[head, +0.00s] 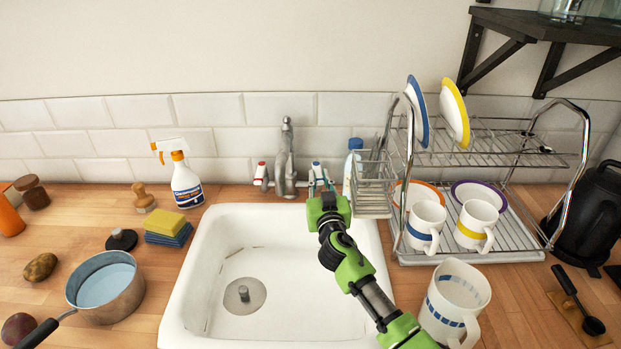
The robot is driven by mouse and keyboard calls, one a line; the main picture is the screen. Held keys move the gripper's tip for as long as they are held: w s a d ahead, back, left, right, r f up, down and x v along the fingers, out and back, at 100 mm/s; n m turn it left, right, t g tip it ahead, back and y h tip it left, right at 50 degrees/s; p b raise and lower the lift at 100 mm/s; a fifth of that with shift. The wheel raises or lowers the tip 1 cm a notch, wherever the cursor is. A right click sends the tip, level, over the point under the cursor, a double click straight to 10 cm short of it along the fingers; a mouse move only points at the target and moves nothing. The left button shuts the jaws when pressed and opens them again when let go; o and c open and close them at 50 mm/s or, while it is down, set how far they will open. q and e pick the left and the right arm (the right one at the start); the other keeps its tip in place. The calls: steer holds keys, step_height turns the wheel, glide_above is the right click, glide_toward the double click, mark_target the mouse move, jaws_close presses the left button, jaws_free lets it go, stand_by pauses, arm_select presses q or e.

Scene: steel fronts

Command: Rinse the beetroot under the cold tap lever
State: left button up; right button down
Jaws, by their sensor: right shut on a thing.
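The beetroot (18,328) is a dark purple round thing on the wooden counter at the lower left, beside the pan handle. The cold tap lever (316,167) has a blue mark and stands to the right of the grey spout (286,150). My right gripper (320,182) reaches over the sink and is shut on the cold tap lever; its fingers partly hide the lever. No water stream shows under the spout. The white sink (196,285) is empty apart from the plug fitting over its drain. My left gripper is not in view.
A red-marked tap (261,174) is left of the spout. A pan (132,298) of water, a potato (40,267), sponges (166,223) and a spray bottle (186,186) stand left. A dish rack (470,258) and striped mug (455,298) stand right.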

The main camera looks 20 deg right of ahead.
steer(key=c, duration=1.9)
jaws_free()
steer(key=shift+f, duration=0.1)
steer(key=v, duration=1.2)
